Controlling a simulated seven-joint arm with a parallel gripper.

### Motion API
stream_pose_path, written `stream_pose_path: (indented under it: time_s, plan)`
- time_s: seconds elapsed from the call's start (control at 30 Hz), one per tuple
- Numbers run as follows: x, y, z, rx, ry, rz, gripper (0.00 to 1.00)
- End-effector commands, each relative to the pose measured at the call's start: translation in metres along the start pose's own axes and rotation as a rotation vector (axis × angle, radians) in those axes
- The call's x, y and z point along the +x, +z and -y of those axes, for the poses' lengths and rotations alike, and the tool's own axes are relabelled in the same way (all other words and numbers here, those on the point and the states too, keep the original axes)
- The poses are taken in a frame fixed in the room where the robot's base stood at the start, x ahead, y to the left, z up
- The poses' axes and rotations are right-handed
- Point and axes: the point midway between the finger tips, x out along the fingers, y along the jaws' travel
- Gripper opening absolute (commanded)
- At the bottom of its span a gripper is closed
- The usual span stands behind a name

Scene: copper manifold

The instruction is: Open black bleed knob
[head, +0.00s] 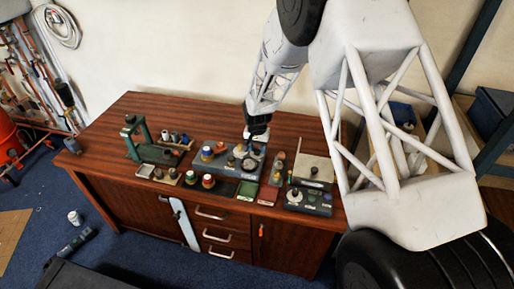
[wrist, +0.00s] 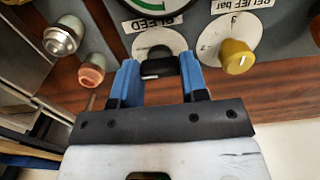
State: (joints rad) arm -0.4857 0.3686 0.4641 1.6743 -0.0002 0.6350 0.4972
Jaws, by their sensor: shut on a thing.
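The black bleed knob (wrist: 160,65) is in the upper middle of the wrist view, on a round light dial plate below the label "BLEED". My gripper (wrist: 158,72) has its two blue fingers on either side of the knob and is shut on it. In the head view my gripper (head: 257,135) reaches down to the grey panel (head: 222,145) on the wooden bench; the knob is too small there to make out.
A yellow relief knob (wrist: 236,57) on a white numbered dial is close right of my gripper. A metal fitting (wrist: 62,38) and a copper-coloured cap (wrist: 91,73) are to the left. A gauge (wrist: 150,8) is just above. Other fixtures crowd the bench (head: 120,120).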

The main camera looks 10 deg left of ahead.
Motion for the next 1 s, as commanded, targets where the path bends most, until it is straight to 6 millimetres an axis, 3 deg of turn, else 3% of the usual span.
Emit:
stream_pose_path:
  time_s: [0.33, 0.37, 0.43, 0.77, 1.0]
  plan:
    - [0.000, 0.000, 0.000, 0.005, 0.000, 0.000, 0.17]
    - [0.000, 0.000, 0.000, 0.005, 0.000, 0.000, 0.42]
    - [0.000, 0.000, 0.000, 0.005, 0.000, 0.000, 0.51]
    - [-0.001, 0.000, 0.000, 0.004, 0.000, -0.001, 0.51]
    - [-0.016, -0.001, 0.000, 0.004, -0.001, -0.002, 0.51]
